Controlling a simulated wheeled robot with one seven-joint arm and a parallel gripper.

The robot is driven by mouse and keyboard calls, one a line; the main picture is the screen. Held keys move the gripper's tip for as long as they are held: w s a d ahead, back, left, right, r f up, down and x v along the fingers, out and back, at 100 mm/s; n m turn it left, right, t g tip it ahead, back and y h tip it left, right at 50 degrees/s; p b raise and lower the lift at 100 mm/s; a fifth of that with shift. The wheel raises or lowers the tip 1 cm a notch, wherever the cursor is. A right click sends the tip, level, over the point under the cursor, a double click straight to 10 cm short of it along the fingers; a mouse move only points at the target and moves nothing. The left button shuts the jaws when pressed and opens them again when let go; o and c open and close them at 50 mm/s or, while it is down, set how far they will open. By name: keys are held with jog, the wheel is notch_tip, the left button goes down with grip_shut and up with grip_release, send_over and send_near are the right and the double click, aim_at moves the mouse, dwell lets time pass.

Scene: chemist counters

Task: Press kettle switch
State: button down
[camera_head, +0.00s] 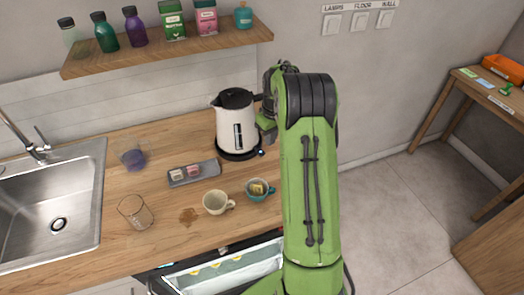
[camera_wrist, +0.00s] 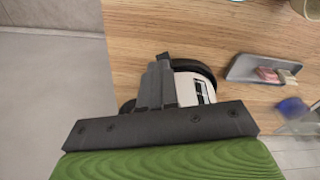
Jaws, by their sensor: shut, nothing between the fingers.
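The white kettle (camera_head: 237,133) with a black lid and handle stands upright on its black base on the wooden counter. A small blue-lit spot, apparently its switch (camera_head: 261,152), shows at the base's right side. My gripper (camera_head: 269,137) is beside the kettle's right side, just above that spot, partly hidden by my green arm. In the wrist view my gripper (camera_wrist: 162,60) is shut, its dark fingers covering part of the kettle (camera_wrist: 187,88). The switch is not visible there, and I cannot tell whether the fingers touch the kettle.
A grey tray (camera_head: 206,178) with small packets, a cream cup (camera_head: 214,205) and a teal cup (camera_head: 252,195) stand before the kettle. Glasses and a sink (camera_head: 40,215) are further left. A shelf (camera_head: 170,50) with bottles hangs above. Open floor lies to the right.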

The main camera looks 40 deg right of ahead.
notch_tip(320, 180, up, 9)
jog(key=shift+s+f+p, duration=0.2)
jog(key=shift+s+p, duration=0.15)
jog(key=shift+s, duration=0.05)
jog(key=s+a+r+t, duration=0.1)
jog(key=s+a+r, duration=0.4)
jog(key=a, duration=0.3)
jog(key=s+a+r+t, duration=0.1)
jog(key=s+a+r, duration=0.45)
jog(key=a, duration=0.25)
jog(key=s+a+f+t, duration=0.1)
jog(key=s+a, duration=0.2)
jog(key=s, duration=0.4)
jog(key=s+a+f+t, duration=0.1)
jog(key=s+a, duration=0.3)
jog(key=s, duration=0.4)
jog(key=shift+f+m, duration=0.15)
jog(key=shift+m, duration=0.15)
